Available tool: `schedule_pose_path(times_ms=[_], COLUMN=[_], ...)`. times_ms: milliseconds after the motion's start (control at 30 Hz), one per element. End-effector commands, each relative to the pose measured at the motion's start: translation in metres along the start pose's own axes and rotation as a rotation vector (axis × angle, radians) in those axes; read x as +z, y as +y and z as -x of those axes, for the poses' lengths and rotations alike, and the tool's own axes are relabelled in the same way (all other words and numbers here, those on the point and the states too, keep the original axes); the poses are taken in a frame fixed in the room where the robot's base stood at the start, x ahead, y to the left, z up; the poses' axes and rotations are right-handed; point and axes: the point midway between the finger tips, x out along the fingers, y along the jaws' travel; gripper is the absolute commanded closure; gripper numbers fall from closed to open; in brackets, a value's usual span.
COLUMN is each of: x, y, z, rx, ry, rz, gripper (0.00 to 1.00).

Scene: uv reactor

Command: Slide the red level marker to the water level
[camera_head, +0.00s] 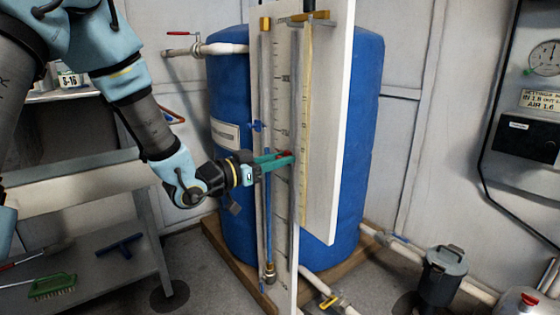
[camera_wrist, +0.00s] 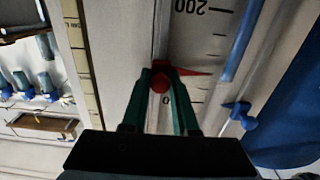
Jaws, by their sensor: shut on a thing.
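The red level marker (camera_head: 286,153) is on a vertical rail in front of the white scale board (camera_head: 284,95). My gripper (camera_head: 288,159) has teal fingers, shut on the marker from the left. In the wrist view, the marker's red knob (camera_wrist: 160,83) sits between the fingertips of my gripper (camera_wrist: 160,76), and its thin red pointer reaches right toward the sight tube. The sight tube (camera_head: 268,200) holds a blue water column (camera_wrist: 243,40). The column's end in the wrist view lies close to the pointer tip's height; the exact offset is hard to tell.
A blue tank (camera_head: 230,90) stands behind the board on a wooden base. A white panel (camera_head: 330,130) with a yellow measuring strip (camera_head: 306,120) stands right of the rail. A blue valve handle (camera_wrist: 240,115) is beside the tube. A metal shelf (camera_head: 85,215) stands at left.

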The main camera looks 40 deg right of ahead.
Motion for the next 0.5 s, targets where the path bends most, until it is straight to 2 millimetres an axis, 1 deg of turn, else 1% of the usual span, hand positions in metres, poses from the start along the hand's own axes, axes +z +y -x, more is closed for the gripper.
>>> schedule_pose_path(times_ms=[167, 200, 400, 433, 500], x=[-0.0002, -0.0002, 0.0001, 0.0001, 0.0002], y=[-0.0001, -0.0001, -0.0001, -0.0001, -0.0001], z=[0.0002, 0.0002, 0.0001, 0.0001, 0.0001], rx=[0.0, 0.0, 0.0, 0.0, 0.0], ry=[0.002, 0.002, 0.001, 0.001, 0.001], rz=[0.0, 0.0, 0.0, 0.0, 0.0], gripper=[1.0, 0.69, 0.47, 0.44, 0.44])
